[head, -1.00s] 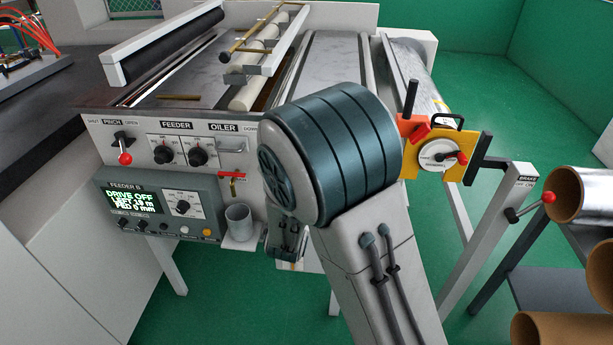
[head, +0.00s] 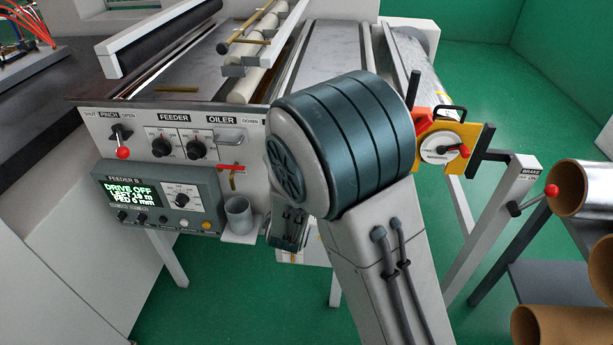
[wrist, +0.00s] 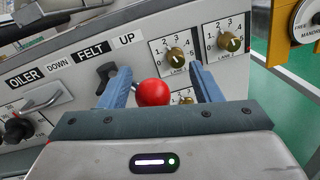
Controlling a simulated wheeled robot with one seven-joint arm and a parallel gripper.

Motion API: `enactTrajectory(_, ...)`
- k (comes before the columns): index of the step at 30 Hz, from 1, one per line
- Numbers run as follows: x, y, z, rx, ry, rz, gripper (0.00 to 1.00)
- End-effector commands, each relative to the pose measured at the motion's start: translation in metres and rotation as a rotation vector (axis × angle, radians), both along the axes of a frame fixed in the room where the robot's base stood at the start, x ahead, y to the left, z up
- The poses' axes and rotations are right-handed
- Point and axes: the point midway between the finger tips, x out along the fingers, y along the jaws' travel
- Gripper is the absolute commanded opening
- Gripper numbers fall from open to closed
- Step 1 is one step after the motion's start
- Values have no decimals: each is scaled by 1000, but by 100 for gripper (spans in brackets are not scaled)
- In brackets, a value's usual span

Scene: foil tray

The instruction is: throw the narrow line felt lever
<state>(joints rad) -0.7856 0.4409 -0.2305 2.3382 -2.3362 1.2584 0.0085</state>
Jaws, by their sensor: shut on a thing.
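The felt lever (wrist: 152,92) has a red ball knob on a metal stem that comes from a dark mount in the wrist view. It is under the FELT label (wrist: 93,52), between the DOWN and UP marks, with its knob toward the UP side. My gripper (wrist: 160,72) has its blue fingers on either side of the red knob and is shut on it. In the head view my own arm hides the felt lever and my gripper.
Lane dials (wrist: 178,54) stand just right of the lever. The oiler handle (wrist: 40,100) is to its left. In the head view a cup (head: 238,214) and the feeder display box (head: 165,198) project from the panel. The brake lever (head: 535,199) is at the right.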

Motion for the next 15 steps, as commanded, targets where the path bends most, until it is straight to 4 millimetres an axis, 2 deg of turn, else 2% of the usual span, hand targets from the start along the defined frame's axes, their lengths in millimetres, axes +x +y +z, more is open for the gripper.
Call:
enactTrajectory(1,-12,4,-16,-13,37,13,52)
enactTrajectory(5,-38,9,-15,-12,33,13,52)
enactTrajectory(13,-103,15,-8,-5,13,-2,52)
enactTrajectory(15,-106,16,-11,-1,6,-8,52)
